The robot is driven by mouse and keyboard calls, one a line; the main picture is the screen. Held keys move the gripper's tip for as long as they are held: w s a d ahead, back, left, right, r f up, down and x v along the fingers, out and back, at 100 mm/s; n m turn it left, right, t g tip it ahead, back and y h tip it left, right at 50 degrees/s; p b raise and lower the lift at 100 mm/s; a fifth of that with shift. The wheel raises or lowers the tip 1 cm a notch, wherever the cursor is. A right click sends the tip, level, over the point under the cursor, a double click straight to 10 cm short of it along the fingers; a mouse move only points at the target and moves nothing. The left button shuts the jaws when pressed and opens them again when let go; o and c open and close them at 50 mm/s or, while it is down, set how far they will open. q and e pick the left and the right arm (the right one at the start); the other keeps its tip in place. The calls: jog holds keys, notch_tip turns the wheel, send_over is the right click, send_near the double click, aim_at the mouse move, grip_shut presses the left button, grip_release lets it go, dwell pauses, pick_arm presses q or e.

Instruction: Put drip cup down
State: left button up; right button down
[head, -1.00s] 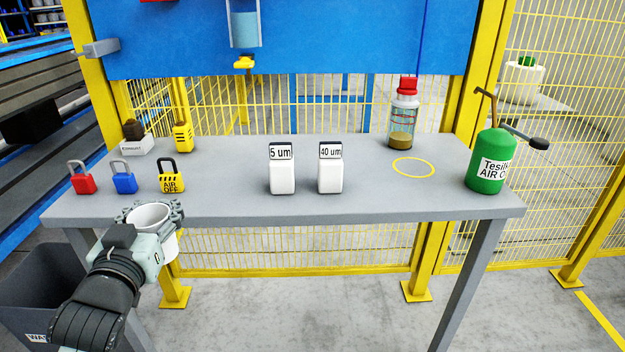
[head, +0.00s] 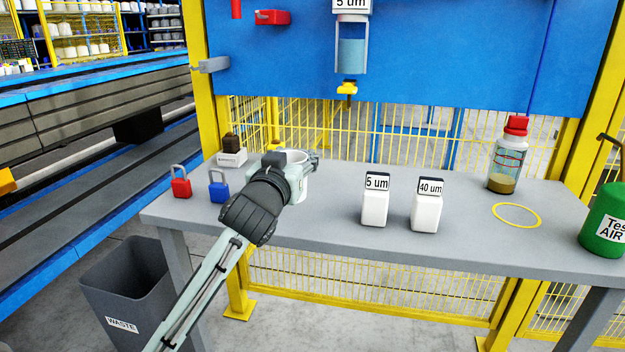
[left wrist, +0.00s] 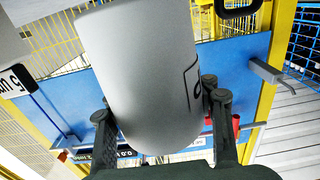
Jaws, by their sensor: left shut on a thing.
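My left gripper (head: 298,164) is shut on the white drip cup (head: 300,188), fingers on either side of it. The cup is upright with its open mouth up, over the left part of the grey table (head: 330,235). I cannot tell whether its base touches the top. In the left wrist view, the cup (left wrist: 140,75) fills the middle between the two dark fingers (left wrist: 163,118), with part of a dark printed mark on its side. The cup's lower part is partly hidden by my gripper in the head view. My right gripper is not in view.
White 5 um (head: 374,205) and 40 um (head: 426,210) filter boxes stand right of the cup. Red (head: 181,187) and blue (head: 219,192) padlocks are left. A red-capped bottle (head: 506,160) and green can (head: 607,220) stand right. Bare table lies between cup and boxes.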

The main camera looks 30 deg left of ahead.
pick_arm(q)
jog(key=f, duration=0.1)
jog(key=w+f, duration=0.1)
jog(key=f, duration=0.1)
jog(key=w+d+f, duration=0.1)
jog(key=f, duration=0.1)
jog(key=shift+w+d, duration=0.1)
jog(key=shift+f, duration=0.3)
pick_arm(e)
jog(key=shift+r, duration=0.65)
pick_arm(q)
jog(key=shift+f+b, duration=0.1)
jog(key=shift+b, duration=0.2)
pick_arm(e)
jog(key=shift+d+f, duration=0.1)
pick_arm(q)
jog(key=o, duration=1.5)
jog(key=shift+c, duration=0.2)
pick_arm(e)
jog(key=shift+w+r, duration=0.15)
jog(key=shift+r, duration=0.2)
